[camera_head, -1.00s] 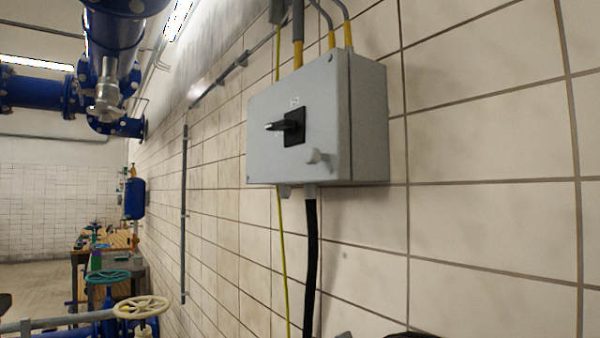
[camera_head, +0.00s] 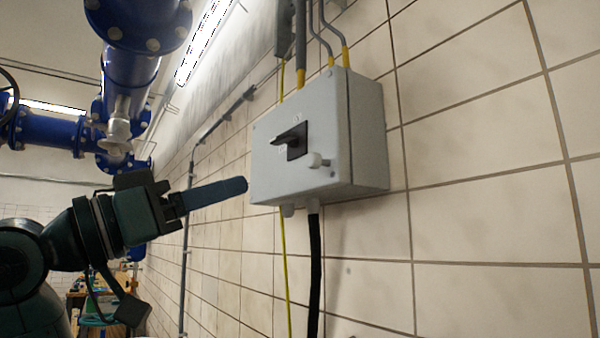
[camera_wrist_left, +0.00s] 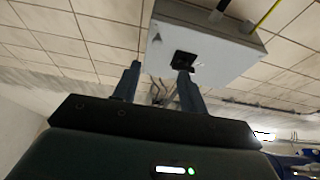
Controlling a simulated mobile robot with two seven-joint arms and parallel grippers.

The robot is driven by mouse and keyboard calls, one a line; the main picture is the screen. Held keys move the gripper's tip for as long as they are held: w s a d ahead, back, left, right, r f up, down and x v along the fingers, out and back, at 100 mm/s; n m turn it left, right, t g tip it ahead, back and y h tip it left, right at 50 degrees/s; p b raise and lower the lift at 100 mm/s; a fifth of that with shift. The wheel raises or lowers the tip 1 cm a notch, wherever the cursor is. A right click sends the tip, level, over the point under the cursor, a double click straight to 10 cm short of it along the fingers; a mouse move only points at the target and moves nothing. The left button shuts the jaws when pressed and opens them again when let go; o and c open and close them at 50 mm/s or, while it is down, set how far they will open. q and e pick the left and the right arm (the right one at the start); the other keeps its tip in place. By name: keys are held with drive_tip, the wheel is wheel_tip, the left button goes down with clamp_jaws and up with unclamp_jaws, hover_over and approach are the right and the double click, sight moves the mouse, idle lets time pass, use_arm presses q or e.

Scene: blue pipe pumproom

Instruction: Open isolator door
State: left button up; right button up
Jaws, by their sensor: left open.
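The isolator box (camera_head: 345,125) is a light grey cabinet fixed to the tiled wall. My right gripper is not in view.
Grey and yellow conduits (camera_head: 300,45) enter the box top. A black cable (camera_head: 315,270) and a yellow-green cable (camera_head: 285,275) hang below. Blue flanged pipes (camera_head: 130,75) run at the upper left. The wall right of the box is clear.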

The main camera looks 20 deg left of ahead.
sight(309, 160)
use_arm(q)
drive_tip(key=p+x, duration=0.1)
drive_tip(key=x, duration=0.3)
drive_tip(key=p+x, duration=0.1)
drive_tip(key=x, duration=0.2)
drive_tip(key=p+x, duration=0.2)
drive_tip(key=x, duration=0.2)
drive_tip(key=shift+d+r, duration=0.25)
drive_tip(key=shift+r, duration=0.3)
drive_tip(key=shift+w+d+r, duration=0.1)
drive_tip(key=shift+w+d, duration=0.2)
drive_tip(key=shift+w, duration=0.25)
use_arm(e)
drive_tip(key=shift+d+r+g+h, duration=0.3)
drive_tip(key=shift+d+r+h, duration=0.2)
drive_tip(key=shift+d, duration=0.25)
use_arm(q)
drive_tip(key=shift+c, duration=0.4)
clamp_jaws()
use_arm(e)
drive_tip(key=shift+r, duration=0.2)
